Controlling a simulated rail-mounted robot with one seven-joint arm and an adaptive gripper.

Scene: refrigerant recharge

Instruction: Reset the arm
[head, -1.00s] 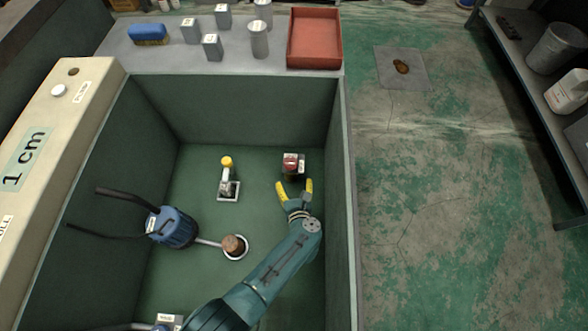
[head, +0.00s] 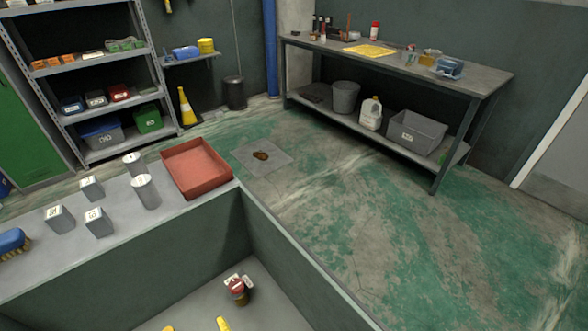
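The rest of my arm is out of frame. Whether the fingers are apart cannot be seen.
The pit's ledge (head: 130,245) holds a red tray (head: 197,168), several grey canisters and a blue brush (head: 12,243). Beyond are a workbench (head: 400,62), a shelf rack (head: 95,75) and a yellow cone (head: 187,107). The floor between is open, with a stained plate (head: 262,156).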

